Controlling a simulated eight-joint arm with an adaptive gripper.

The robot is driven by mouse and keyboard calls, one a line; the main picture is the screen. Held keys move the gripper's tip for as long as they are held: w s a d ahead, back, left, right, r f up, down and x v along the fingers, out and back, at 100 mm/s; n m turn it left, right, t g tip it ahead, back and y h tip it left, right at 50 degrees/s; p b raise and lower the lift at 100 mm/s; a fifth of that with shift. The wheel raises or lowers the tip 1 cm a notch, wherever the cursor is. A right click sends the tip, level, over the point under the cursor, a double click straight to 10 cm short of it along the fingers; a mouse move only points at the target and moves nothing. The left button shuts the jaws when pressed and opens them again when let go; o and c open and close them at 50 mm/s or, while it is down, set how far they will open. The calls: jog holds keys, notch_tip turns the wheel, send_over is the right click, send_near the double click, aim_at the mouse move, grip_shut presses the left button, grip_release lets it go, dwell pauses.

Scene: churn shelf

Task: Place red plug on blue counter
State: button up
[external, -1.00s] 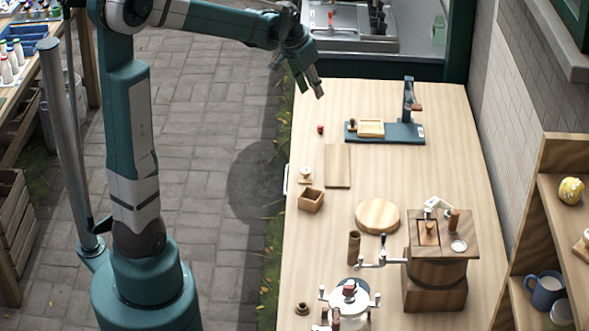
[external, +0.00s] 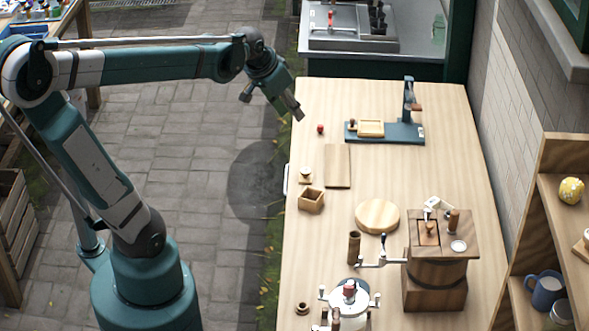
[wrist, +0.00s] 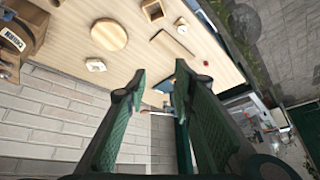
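A small red plug (external: 320,129) stands on the wooden table near its far left part. To its right is a blue stand (external: 408,134) with an upright post and lever; a wooden tray and a small dark red-topped piece sit on its base. I cannot tell for sure that this is the blue counter. My gripper (external: 272,103) is open and empty, above the table's left edge, up and left of the plug and apart from it. In the wrist view, its spread green fingers (wrist: 158,78) partly hide the blue stand (wrist: 166,83).
A thin board (external: 338,165), a small wooden box (external: 311,200), a round board (external: 378,215) and a wooden churn (external: 435,275) stand nearer. A red-knobbed white pot (external: 350,302) is at the front. The wall and shelf (external: 555,190) bound the right; mid-table right is clear.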

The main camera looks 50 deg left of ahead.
jog(key=s+d+f, duration=0.1)
jog(key=s+d, duration=0.1)
jog(key=s, duration=0.4)
jog(key=s+d+f+t, duration=0.1)
jog(key=s+d+f, duration=0.1)
jog(key=s, duration=0.5)
jog(key=shift+d+n, duration=0.3)
jog(key=shift+d, duration=0.05)
